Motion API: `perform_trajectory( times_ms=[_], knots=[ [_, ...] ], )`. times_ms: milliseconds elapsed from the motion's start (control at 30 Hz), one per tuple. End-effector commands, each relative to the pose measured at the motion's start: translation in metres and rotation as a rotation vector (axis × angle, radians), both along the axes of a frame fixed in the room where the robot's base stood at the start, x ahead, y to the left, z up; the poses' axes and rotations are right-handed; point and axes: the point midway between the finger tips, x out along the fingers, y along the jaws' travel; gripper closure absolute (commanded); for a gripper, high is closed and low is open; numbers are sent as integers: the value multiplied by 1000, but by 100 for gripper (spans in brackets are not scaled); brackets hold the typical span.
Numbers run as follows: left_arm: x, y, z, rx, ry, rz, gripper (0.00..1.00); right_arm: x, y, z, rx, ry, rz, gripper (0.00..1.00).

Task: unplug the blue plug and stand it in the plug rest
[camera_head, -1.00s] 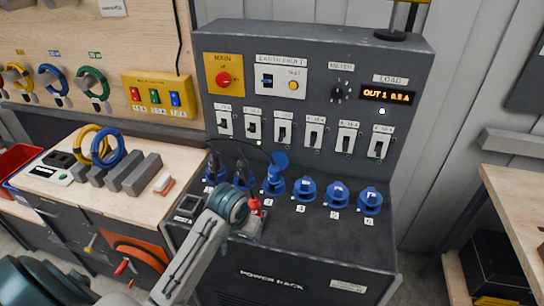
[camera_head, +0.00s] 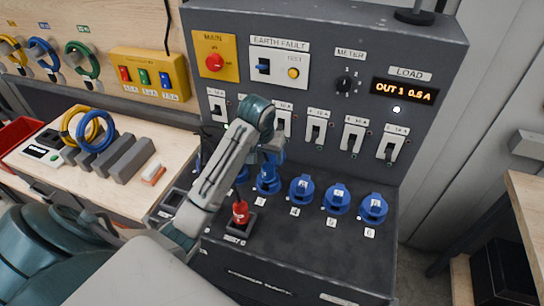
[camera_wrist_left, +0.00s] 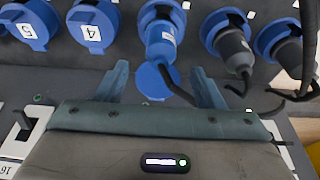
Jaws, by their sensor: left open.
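My right gripper is not in view.
Dark plugs with black cables sit in the two neighbouring outlets (camera_wrist_left: 232,48). Closed blue outlets (camera_head: 302,189) line the other side. The switch panel (camera_head: 316,128) rises behind. A dark square fixture (camera_head: 172,200) is beside my forearm. The console top at front right is clear.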

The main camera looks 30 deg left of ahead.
Motion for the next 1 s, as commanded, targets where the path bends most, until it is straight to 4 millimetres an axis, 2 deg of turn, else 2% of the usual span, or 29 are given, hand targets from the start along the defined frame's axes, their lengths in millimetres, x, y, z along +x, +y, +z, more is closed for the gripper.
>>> perform_trajectory(
  times_ms=[100,267,367,500,667,767,967,1000],
  knots=[
    [3,1,-17,0,6,0,38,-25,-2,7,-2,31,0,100],
    [11,3,-45,0,6,0,38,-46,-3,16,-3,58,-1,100],
    [16,3,-62,-1,5,1,38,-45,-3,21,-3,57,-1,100],
    [21,5,-80,0,3,0,38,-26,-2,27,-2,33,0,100],
    [24,6,-92,0,1,-1,38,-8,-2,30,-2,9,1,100],
    [24,6,-94,0,0,-1,38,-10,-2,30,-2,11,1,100],
    [24,6,-94,0,0,-1,38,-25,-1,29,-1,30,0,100],
    [24,6,-94,0,0,-1,44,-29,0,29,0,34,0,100]
  ],
)
